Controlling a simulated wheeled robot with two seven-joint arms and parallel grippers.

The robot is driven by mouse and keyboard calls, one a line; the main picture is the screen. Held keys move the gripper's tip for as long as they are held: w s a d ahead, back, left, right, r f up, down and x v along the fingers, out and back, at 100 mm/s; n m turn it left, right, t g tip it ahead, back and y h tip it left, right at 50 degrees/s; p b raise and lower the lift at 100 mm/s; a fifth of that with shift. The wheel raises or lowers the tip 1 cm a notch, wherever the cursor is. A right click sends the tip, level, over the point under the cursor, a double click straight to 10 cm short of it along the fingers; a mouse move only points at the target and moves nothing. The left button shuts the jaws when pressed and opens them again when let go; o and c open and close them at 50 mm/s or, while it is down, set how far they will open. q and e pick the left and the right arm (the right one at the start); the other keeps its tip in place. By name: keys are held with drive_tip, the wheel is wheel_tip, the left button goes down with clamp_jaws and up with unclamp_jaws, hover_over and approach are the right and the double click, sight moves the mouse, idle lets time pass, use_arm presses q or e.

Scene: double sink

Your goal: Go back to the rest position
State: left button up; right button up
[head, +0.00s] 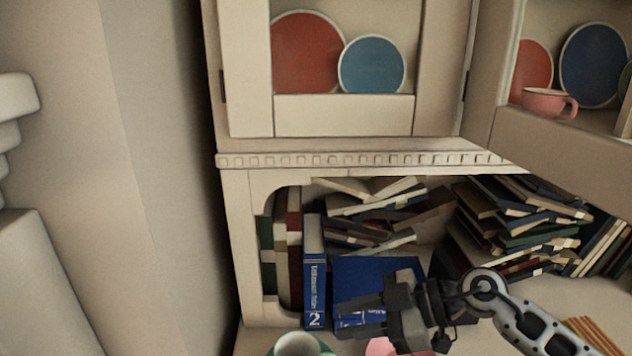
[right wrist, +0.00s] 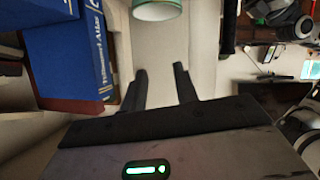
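My right gripper (head: 348,308) reaches in from the lower right in the head view, in front of the open bookshelf. Its fingers point left, close to a large blue book (head: 375,270) lying behind it. In the right wrist view the two dark fingers (right wrist: 160,76) stand apart, with nothing between them. A green-and-white cup (right wrist: 157,10) is beyond the fingertips there. My left gripper does not show in the head view, and I cannot make it out in the right wrist view.
A blue upright book marked 2 (head: 315,285) stands left of the gripper. A green-rimmed cup (head: 298,345) and a pink item (head: 384,346) are at the lower edge. Book piles (head: 520,225) fill the shelf. Above, an open cabinet door (head: 570,150) juts out at the right.

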drive_tip(key=a+r+m+t+y, duration=0.2)
drive_tip(key=a+r+t+y, duration=0.15)
drive_tip(key=r+t, duration=0.35)
drive_tip(key=w+d+r+m+t+h, duration=0.2)
drive_tip(key=d+m+t+h, duration=0.4)
drive_tip(key=m+t, duration=0.3)
drive_tip(key=s+d+f+m+g+h, duration=0.1)
drive_tip(key=s+d+f+m+h, duration=0.1)
drive_tip(key=d+f+m+h, duration=0.65)
drive_tip(key=s+d+f+n+g+h, duration=0.2)
drive_tip(key=s+d+f+g+h, duration=0.1)
drive_tip(key=s+f+g, duration=0.5)
drive_tip(key=s+a+f+n+g+y, duration=0.1)
drive_tip(key=s+f+g, duration=0.2)
drive_tip(key=s, duration=0.4)
drive_tip(key=s+f+n+g, duration=0.1)
drive_tip(key=s+f+g, duration=0.2)
drive_tip(key=s, duration=0.5)
drive_tip(key=w+a+f+t+y, duration=0.2)
drive_tip(key=w+a+f+t, duration=0.3)
drive_tip(key=w+f+t, duration=0.1)
drive_tip(key=shift+w+a+f+t+y, duration=0.2)
drive_tip(key=shift+a+f+t+y, duration=0.15)
drive_tip(key=shift+f, duration=0.4)
